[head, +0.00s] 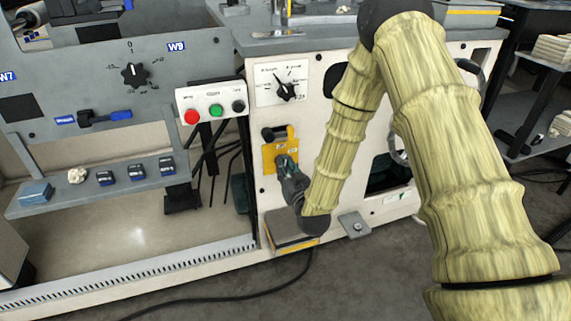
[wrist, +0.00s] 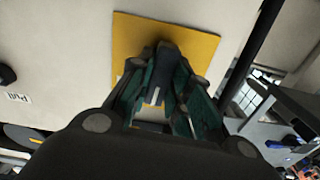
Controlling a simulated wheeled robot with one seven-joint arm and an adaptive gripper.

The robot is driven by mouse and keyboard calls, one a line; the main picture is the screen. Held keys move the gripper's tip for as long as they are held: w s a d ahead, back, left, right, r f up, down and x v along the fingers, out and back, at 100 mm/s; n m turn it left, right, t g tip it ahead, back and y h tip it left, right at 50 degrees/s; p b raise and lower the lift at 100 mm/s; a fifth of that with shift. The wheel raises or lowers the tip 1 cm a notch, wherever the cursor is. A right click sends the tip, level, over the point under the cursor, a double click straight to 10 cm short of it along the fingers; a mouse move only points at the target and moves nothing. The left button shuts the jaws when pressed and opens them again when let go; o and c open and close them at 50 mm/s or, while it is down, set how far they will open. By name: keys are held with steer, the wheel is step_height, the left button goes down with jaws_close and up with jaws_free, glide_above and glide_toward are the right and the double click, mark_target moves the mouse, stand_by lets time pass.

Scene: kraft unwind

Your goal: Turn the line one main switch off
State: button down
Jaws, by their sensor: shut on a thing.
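The main switch has a yellow plate (head: 268,158) on the pale cabinet front in the head view. My gripper (head: 287,163) reaches the plate from below and covers much of it. In the wrist view the yellow plate (wrist: 192,38) fills the top middle. A dark switch handle (wrist: 165,62) with a white mark stands out from it, between the dark green fingers of my gripper (wrist: 165,88). The fingers are shut on the handle. I cannot read the handle's angle against the plate's labels, as the fingers hide part of it.
A selector dial (head: 286,90) sits above the switch. A button box (head: 212,104) with red, green and black buttons is to its left. Below stands a step-like yellow-edged box (head: 290,243). A cable (head: 230,305) lies on the floor.

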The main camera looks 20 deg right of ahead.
steer(key=shift+s+f+n, duration=0.1)
steer(key=shift+f+n, duration=0.05)
steer(key=shift+n, duration=0.45)
steer(key=c, duration=1.3)
jaws_free()
steer(key=shift+d, duration=0.1)
steer(key=s, duration=1.2)
steer(key=shift+d, duration=0.2)
